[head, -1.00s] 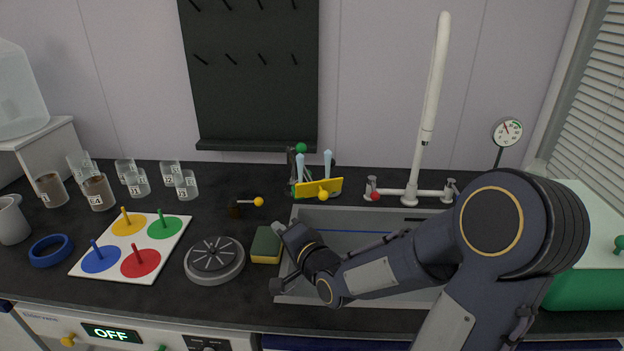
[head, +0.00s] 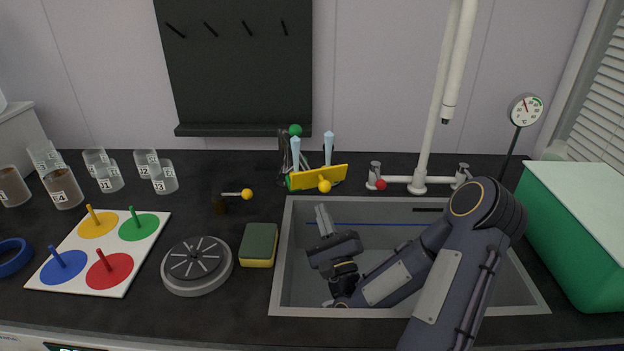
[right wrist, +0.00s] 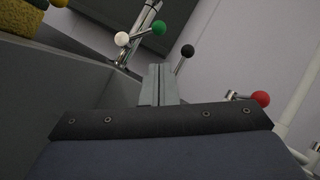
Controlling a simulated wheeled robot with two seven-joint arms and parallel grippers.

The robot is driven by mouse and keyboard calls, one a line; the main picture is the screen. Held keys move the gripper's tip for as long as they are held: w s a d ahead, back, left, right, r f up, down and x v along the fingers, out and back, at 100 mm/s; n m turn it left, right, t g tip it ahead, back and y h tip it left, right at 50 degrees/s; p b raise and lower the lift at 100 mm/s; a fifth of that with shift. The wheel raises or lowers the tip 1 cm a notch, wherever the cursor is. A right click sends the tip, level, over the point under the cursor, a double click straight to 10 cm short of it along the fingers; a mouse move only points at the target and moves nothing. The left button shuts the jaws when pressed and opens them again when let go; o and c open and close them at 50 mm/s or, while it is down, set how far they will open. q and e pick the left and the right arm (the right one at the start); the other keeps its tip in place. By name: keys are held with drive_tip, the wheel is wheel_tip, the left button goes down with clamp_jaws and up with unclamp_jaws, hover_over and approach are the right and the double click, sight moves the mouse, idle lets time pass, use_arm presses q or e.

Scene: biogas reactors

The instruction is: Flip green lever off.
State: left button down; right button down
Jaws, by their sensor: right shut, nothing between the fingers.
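A green ball-ended lever (head: 295,130) stands at the back of the counter, behind the sink's left part, above a yellow plate (head: 330,177) with a yellow ball knob (head: 324,186). In the right wrist view a green ball knob (right wrist: 158,27) sits on a rod beyond the fingertips, apart from them. My right gripper (head: 322,211) is over the sink, pointing to the back, shut and empty, in front of the yellow plate. Its shut fingers also show in the right wrist view (right wrist: 162,72). My left gripper is out of view.
The right wrist view also shows white (right wrist: 121,39), black (right wrist: 188,50) and red (right wrist: 261,98) ball knobs. The white tap (head: 433,120) rises behind the sink (head: 282,260). A sponge (head: 259,245) lies left of the sink. A green box (head: 575,240) stands at the right.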

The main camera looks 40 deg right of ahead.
drive_tip(key=p, duration=0.2)
approach(293, 168)
drive_tip(key=w+d+r, duration=0.2)
drive_tip(key=d, duration=0.1)
drive_tip(key=w+d+r, duration=0.1)
drive_tip(key=w+d, duration=0.1)
drive_tip(key=shift+r, duration=0.15)
drive_tip(key=shift+a+r+n+y, duration=0.1)
drive_tip(key=shift+r+n+y, duration=0.2)
drive_tip(key=shift+n+y, duration=0.4)
drive_tip(key=shift+w+a+r+n+y+p, duration=0.1)
drive_tip(key=shift+r+n+y+p, duration=0.3)
drive_tip(key=shift+n, duration=0.35)
drive_tip(key=shift+a+r+n+y+p, duration=0.1)
drive_tip(key=shift+r+n+y+p, duration=0.25)
drive_tip(key=shift+n, duration=0.4)
drive_tip(key=n, duration=0.1)
drive_tip(key=r+n+y, duration=0.1)
drive_tip(key=n+g+p, duration=0.1)
drive_tip(key=shift+w+a+r+y, duration=0.15)
drive_tip(key=shift+w+a+y, duration=0.15)
drive_tip(key=shift+y, duration=0.05)
drive_tip(key=shift+w+a+r+n+g+y, duration=0.2)
drive_tip(key=shift+a+n+g+y, duration=0.1)
drive_tip(key=shift+n+g, duration=0.15)
drive_tip(key=shift+w+a+r, duration=0.3)
drive_tip(key=shift+w+a, duration=0.05)
drive_tip(key=shift+r, duration=0.15)
